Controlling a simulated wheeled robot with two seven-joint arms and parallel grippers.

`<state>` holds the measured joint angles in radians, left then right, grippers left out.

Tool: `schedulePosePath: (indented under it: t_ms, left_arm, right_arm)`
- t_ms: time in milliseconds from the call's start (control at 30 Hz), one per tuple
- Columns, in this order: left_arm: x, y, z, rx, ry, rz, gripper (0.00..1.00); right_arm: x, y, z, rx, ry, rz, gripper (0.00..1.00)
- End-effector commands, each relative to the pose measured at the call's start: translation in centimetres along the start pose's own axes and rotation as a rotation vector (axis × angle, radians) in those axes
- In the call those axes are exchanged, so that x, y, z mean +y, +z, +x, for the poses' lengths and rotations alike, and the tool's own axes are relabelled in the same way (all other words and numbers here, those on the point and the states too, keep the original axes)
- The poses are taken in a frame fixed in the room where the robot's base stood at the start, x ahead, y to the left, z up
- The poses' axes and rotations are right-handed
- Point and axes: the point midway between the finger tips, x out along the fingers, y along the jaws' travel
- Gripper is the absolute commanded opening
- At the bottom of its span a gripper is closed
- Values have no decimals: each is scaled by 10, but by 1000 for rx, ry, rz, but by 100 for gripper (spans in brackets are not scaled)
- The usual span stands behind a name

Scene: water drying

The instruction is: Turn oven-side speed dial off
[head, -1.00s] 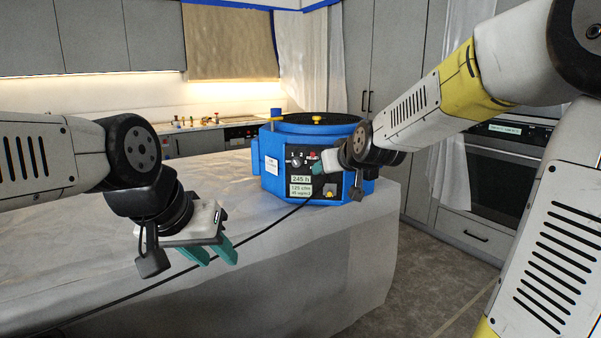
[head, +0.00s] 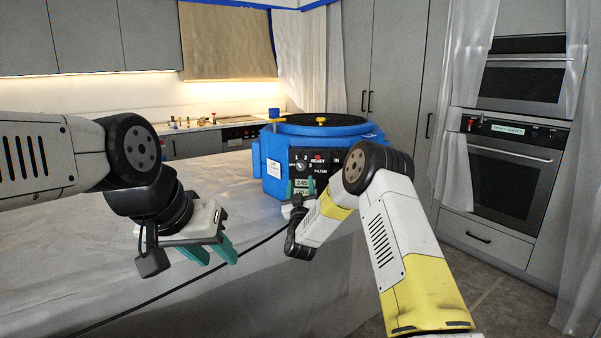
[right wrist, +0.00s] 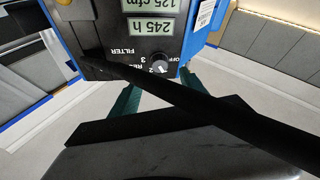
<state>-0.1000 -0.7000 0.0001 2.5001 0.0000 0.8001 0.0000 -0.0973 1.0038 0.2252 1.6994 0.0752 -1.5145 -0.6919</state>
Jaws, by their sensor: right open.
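A blue machine (head: 273,149) with a black front panel stands on the covered counter. Its speed dial (head: 301,166), a small round knob, is on that panel beside the numerals and the red RESET mark. In the right wrist view the dial (right wrist: 160,67) shows upside down, with OFF and numerals around it; its setting is too small to read. My right gripper (head: 300,188) is open in front of the panel, just below the dial, fingers (right wrist: 166,98) apart and empty. My left gripper (head: 212,252) is open and empty, in front of the counter at left.
Plastic sheeting covers the counter (head: 110,225). Ovens (head: 505,180) stand at right, with open floor before them.

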Motion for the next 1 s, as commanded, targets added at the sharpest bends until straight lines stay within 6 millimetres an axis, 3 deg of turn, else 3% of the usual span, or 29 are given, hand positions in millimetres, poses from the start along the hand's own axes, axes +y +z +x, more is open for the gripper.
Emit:
schedulePosePath:
  t_ms: [500, 867, 900, 1000]
  left_arm:
    - [0, 0, 0, 0, 0, 0, 36]
    - [0, 0, 0, 0, 0, 0, 36]
    - [0, 0, 0, 0, 0, 0, 36]
    - [0, 0, 0, 0, 0, 0, 36]
  right_arm:
    - [0, 1, 68, 4, 5, -1, 54]
    - [0, 0, 76, 3, 3, -1, 54]
    - [0, 0, 76, 3, 3, -1, 52]
    - [0, 0, 76, 3, 3, -1, 33]
